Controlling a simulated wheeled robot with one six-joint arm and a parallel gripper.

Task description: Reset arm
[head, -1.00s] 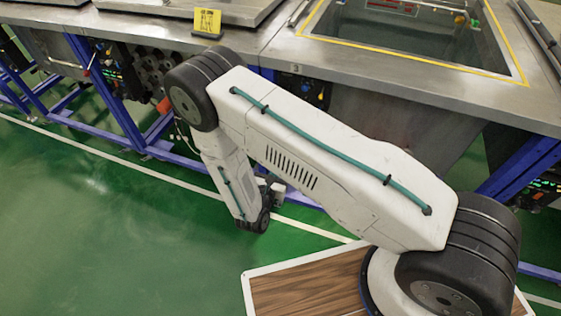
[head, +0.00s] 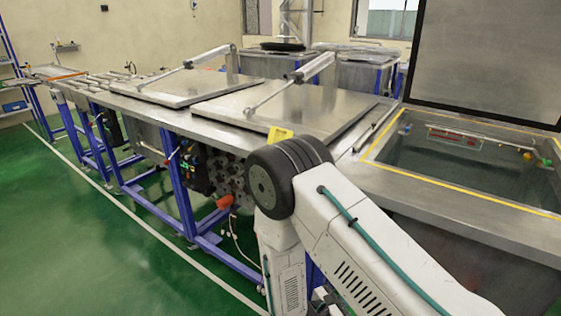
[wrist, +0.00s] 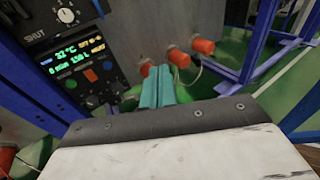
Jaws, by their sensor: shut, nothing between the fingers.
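My gripper (wrist: 157,86) shows in the wrist view as two teal fingers side by side, shut and empty. It hangs in front of the lower side of the metal bench, with a control panel (wrist: 78,72) with a lit green display to its left. Orange knobs (wrist: 204,46) on pipes are just beyond the fingertips. In the head view my arm is folded, its upper link rising from the lower right and its forearm pointing down. The gripper itself is out of that view.
Two metal lids (head: 285,108) lie closed on the bench, each with a pneumatic rod. Blue frame legs (head: 178,185) stand below. Green floor (head: 90,240) at left is clear.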

